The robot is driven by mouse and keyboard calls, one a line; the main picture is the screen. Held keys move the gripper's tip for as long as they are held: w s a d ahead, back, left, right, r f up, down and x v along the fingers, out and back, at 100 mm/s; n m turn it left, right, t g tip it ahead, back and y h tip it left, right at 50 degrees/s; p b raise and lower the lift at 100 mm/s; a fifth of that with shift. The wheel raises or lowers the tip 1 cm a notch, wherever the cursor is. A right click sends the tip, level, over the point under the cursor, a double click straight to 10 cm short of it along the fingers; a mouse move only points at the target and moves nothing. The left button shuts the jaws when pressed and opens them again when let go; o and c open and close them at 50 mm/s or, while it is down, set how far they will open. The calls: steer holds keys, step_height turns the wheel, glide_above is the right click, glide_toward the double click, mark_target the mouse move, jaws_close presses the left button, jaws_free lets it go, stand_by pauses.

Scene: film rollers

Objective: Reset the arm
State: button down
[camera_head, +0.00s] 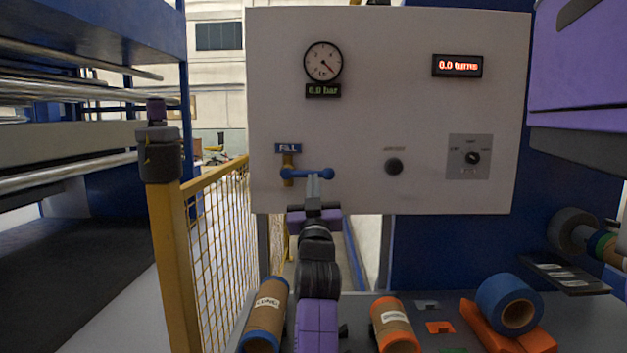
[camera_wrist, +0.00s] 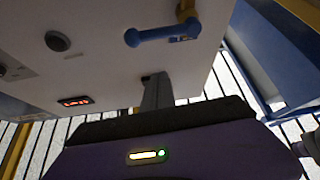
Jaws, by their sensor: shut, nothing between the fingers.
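My arm reaches up from the bottom middle of the head view toward a white panel (camera_head: 400,100). My gripper (camera_head: 313,180) is shut and empty in front of the panel, overlapping the blue-handled lever (camera_head: 293,173) under the FILL label. In the wrist view, the shut fingers of my gripper (camera_wrist: 157,78) show a gap from the blue lever (camera_wrist: 158,36), which appears above them. Whether the fingertips touch the panel cannot be told.
The panel has a round gauge (camera_head: 323,62), a red display (camera_head: 457,66) reading 0.0 turns, a black knob (camera_head: 394,166) and a selector switch (camera_head: 471,157). Rolls (camera_head: 265,315) (camera_head: 394,325) and blue tape (camera_head: 508,303) lie on the bench. A yellow fence (camera_head: 215,215) stands left.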

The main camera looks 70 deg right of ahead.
steer(key=shift+a, duration=0.1)
stand_by(0.6)
steer(key=a+f+n+t+y, duration=0.15)
steer(key=a+n+t, duration=0.25)
steer(key=a+t, duration=0.5)
steer(key=s+a+f+n+t+y+p, duration=0.15)
steer(key=a+f+n+y, duration=0.25)
steer(key=a+f+y, duration=0.55)
steer(key=s+a+f+n+t+y+p, duration=0.15)
steer(key=a+f+n+y, duration=0.35)
steer(key=a, duration=0.7)
steer(key=s+a+f+g+y+p, duration=0.1)
steer(key=s+a+f+g+y, duration=0.1)
steer(key=s+a+f, duration=0.2)
steer(key=s+a+f+g+y+p, duration=0.1)
steer(key=s+a+f, duration=0.4)
steer(key=s, duration=0.6)
steer(key=s+a+f+m+g+y+p, duration=0.1)
steer(key=s+a+f+g, duration=0.3)
steer(key=s+a, duration=0.4)
steer(key=shift+f+g+y+p, duration=0.4)
steer(key=shift+f+y, duration=0.1)
steer(key=shift+y, duration=0.4)
steer(key=shift+a, duration=0.1)
